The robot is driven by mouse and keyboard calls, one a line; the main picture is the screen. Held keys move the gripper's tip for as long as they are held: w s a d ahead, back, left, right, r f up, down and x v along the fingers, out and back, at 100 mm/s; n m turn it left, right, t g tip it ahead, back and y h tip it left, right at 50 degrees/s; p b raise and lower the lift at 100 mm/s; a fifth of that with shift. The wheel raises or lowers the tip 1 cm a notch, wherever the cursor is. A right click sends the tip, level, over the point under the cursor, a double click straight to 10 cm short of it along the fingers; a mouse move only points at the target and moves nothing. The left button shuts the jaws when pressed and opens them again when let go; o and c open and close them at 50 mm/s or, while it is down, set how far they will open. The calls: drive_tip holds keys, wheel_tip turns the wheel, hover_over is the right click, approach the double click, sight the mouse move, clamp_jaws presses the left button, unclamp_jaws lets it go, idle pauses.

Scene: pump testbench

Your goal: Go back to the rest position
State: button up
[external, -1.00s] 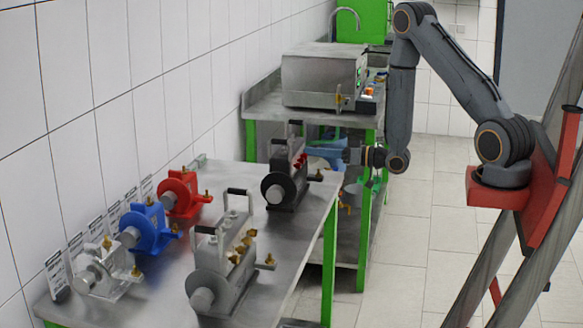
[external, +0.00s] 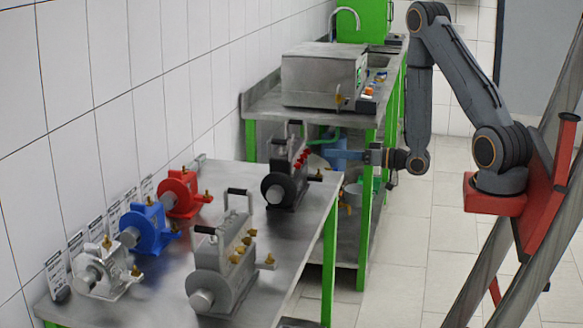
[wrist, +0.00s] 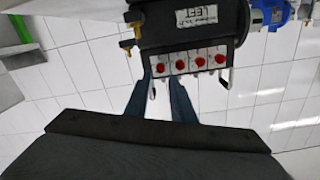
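My gripper (external: 330,153) hangs to the right of the black pump (external: 285,182), apart from it, near the far right corner of the steel table. In the wrist view its two blue fingers (wrist: 158,100) stand apart with nothing held between them. The black pump, with a row of red knobs and a label reading LEFT, shows upside down beyond the fingertips in the wrist view (wrist: 190,30). My arm is bent, with its forearm hanging down to the wrist.
A grey pump (external: 222,275) stands at the table's (external: 165,285) front. Red (external: 180,195), blue (external: 146,228) and silver (external: 100,272) pumps line the wall side. A bench (external: 260,103) with a steel box (external: 322,78) stands behind. The floor (external: 425,240) on the right is clear.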

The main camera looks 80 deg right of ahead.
drive_tip(key=shift+s, duration=0.85)
drive_tip(key=w+a+f+n+g, duration=0.1)
drive_tip(key=a+g, duration=0.2)
drive_tip(key=w+a+f+n+g, duration=0.1)
drive_tip(key=a+f+g, duration=0.1)
drive_tip(key=a+g, duration=0.1)
drive_tip(key=w+a+f+n+g, duration=0.1)
drive_tip(key=a+g, duration=0.1)
drive_tip(key=a, duration=0.2)
drive_tip(key=shift+w+f+g+h, duration=0.25)
drive_tip(key=shift+f+g+h, duration=0.05)
drive_tip(key=shift+g, duration=0.1)
drive_tip(key=s+a+r+g+y, duration=0.1)
drive_tip(key=s+a+r+g, duration=0.2)
drive_tip(key=s+a+g, duration=0.4)
drive_tip(key=s+a, duration=0.7)
drive_tip(key=a, duration=0.2)
drive_tip(key=shift+s+n+g, duration=0.35)
drive_tip(key=shift+n+g, duration=0.05)
drive_tip(key=shift+r, duration=0.1)
